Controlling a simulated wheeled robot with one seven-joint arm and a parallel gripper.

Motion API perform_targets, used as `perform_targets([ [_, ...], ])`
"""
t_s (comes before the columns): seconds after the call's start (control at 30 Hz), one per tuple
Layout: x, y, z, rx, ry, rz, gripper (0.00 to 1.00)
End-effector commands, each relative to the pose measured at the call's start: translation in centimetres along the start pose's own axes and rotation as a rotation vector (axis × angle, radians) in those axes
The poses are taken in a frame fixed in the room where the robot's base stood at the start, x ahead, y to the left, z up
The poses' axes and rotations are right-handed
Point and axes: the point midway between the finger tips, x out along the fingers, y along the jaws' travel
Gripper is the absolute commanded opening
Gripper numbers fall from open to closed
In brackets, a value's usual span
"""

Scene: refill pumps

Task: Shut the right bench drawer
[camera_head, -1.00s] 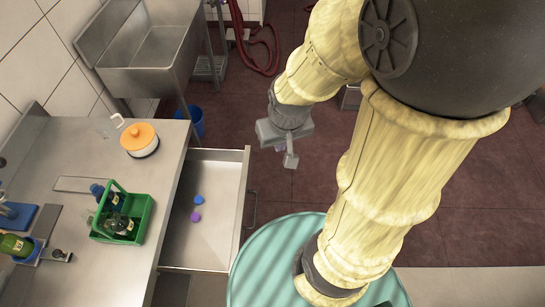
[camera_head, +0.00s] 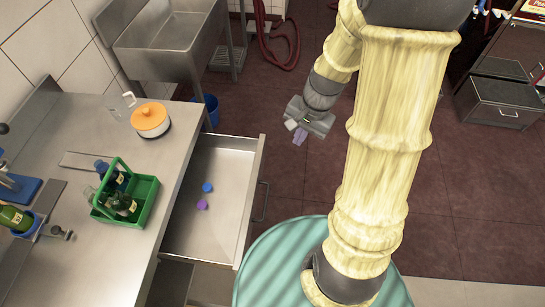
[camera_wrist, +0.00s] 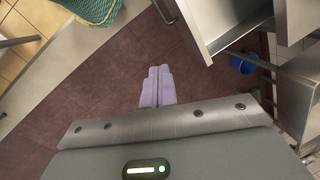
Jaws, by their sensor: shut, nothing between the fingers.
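The right bench drawer (camera_head: 232,225) is pulled out from the steel bench. A blue cap (camera_head: 207,187) and a purple cap (camera_head: 202,204) lie inside it. Its bar handle (camera_head: 262,202) is on the front face. My gripper (camera_head: 299,138) is beyond the drawer's front, over the floor, apart from the handle. In the wrist view my gripper's lilac fingers (camera_wrist: 157,87) are together and empty. The drawer (camera_wrist: 215,22) shows at the top right there, with its handle (camera_wrist: 163,12) left of it.
The bench top (camera_head: 110,235) holds a green bottle carrier (camera_head: 150,200), an orange-lidded pot (camera_head: 150,120) and a green bottle (camera_head: 15,218). A steel sink (camera_head: 170,40) stands behind. A blue bucket (camera_head: 208,108) is on the floor. A grey cabinet (camera_head: 500,100) stands at right.

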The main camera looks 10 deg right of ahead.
Motion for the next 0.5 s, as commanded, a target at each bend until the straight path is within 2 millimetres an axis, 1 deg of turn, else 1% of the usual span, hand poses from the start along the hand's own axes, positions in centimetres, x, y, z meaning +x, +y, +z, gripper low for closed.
perform_targets([
  [0.03, 3.4, 0.4, -1.6, 0.124, -0.046, -0.025, 0.0],
  [0.07, 4.5, 0.4, -2.3, 0.195, -0.073, -0.042, 0.0],
  [0.1, 6.1, 0.4, -3.3, 0.289, -0.11, -0.066, 0.0],
  [0.17, 8.4, 0.4, -4.9, 0.431, -0.165, -0.106, 0.0],
  [0.2, 10.0, 0.4, -6.0, 0.525, -0.202, -0.133, 0.0],
  [0.27, 12.3, 0.5, -7.7, 0.664, -0.26, -0.178, 0.0],
  [0.3, 13.8, 0.5, -8.8, 0.754, -0.299, -0.209, 0.0],
  [0.4, 16.8, 0.8, -11.6, 0.954, -0.389, -0.284, 0.0],
  [0.5, 18.6, 1.0, -13.5, 1.091, -0.455, -0.342, 0.0],
])
